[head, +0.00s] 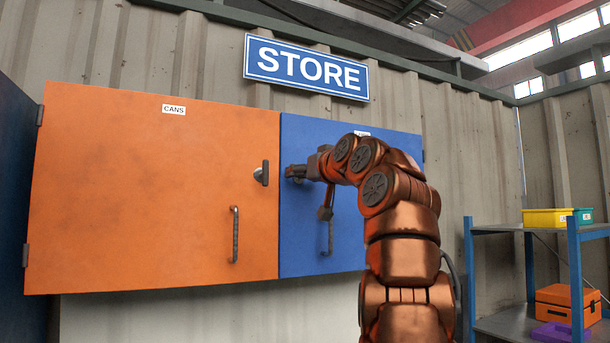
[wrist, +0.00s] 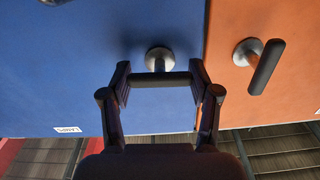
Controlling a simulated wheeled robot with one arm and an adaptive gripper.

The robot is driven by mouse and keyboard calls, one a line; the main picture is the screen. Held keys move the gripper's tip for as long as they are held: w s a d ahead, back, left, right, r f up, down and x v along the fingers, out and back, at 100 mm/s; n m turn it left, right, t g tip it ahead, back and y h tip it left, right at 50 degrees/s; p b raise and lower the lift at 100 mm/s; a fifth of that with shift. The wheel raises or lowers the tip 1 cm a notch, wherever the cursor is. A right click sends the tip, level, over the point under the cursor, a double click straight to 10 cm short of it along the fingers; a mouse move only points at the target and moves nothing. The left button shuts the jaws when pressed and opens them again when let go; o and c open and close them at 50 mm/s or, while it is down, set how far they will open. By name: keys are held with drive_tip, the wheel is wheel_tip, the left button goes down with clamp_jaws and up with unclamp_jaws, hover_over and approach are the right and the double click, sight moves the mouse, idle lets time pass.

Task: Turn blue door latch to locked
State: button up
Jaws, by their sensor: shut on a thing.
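The blue door (head: 303,235) is closed at the right of the cabinet and fills the left of the wrist view (wrist: 60,70). Its latch has a round metal base (wrist: 158,58) and a dark lever (wrist: 160,79) lying level across the wrist picture. My gripper (wrist: 160,82) is shut on this lever, one finger at each end. In the head view my gripper (head: 297,173) is at the blue door's upper left, and it and my arm hide most of the latch.
The orange door (head: 150,190) beside it has its own latch (head: 262,173), close to my gripper, and a handle (head: 235,235). The blue door's pull handle (head: 329,238) hangs below my gripper. A shelf rack (head: 575,265) with bins stands at right.

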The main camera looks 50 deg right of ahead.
drive_tip(key=shift+m+p, duration=0.4)
drive_tip(key=shift+m, duration=0.6)
idle(0.8)
drive_tip(key=m+p, duration=0.2)
drive_tip(key=m, duration=0.1)
drive_tip(key=shift+r, duration=0.1)
drive_tip(key=m+p, duration=0.4)
drive_tip(key=shift+m, duration=0.3)
drive_tip(key=m+p, duration=0.2)
drive_tip(key=m, duration=0.1)
drive_tip(key=shift+d+f+m, duration=0.15)
drive_tip(key=shift+f+m, duration=0.05)
drive_tip(key=shift+m, duration=0.1)
drive_tip(key=shift+f+m, duration=0.1)
drive_tip(key=shift+m, duration=1.4)
